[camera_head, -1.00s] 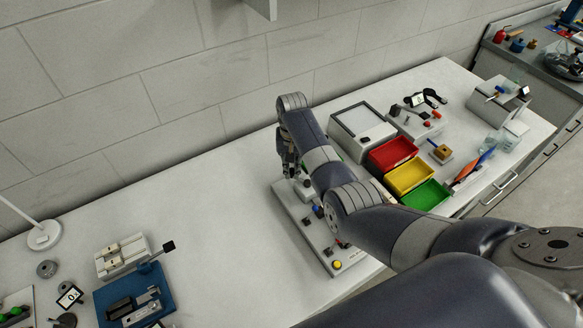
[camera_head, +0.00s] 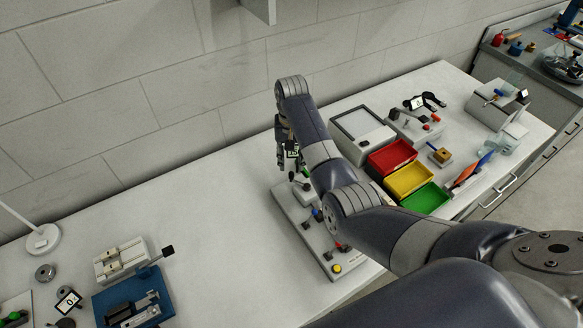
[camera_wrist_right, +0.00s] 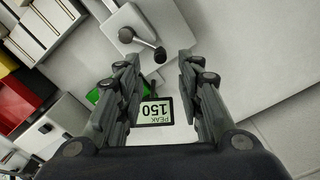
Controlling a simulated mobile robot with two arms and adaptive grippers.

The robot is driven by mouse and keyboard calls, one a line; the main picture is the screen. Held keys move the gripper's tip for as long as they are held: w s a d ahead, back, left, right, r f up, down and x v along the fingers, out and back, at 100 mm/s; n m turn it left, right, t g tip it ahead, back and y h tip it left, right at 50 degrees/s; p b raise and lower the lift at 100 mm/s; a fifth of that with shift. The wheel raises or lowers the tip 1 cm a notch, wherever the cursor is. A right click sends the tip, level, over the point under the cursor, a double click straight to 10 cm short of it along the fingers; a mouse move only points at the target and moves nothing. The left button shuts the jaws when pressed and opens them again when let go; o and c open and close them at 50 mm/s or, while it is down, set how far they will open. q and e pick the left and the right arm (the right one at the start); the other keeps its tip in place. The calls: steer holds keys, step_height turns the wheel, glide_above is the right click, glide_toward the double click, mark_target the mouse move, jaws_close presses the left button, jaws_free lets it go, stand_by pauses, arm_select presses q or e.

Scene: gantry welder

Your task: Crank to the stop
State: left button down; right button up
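A grey panel (camera_head: 318,248) lies on the white bench with several knobs and levers. At its far end is a crank (camera_head: 300,184) with a dark handle; the right wrist view shows the crank (camera_wrist_right: 140,38) as a hub and arm ending in a black knob. My right gripper (camera_head: 281,160) is above this far end, pointing down. In the wrist view my right gripper (camera_wrist_right: 158,62) has its fingers wide apart with nothing between the tips; the knob appears just beyond them. A small display (camera_wrist_right: 155,112) reading "PEAK 150" shows between the fingers. My left gripper is not in view.
Red (camera_head: 391,157), yellow (camera_head: 409,179) and green (camera_head: 425,198) bins and a white-topped box (camera_head: 361,127) stand right of the panel. A blue fixture (camera_head: 130,299) is at the lower left.

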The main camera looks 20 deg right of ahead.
mark_target(292, 172)
step_height(292, 172, up, 6)
steer(key=shift+r, duration=0.2)
stand_by(0.5)
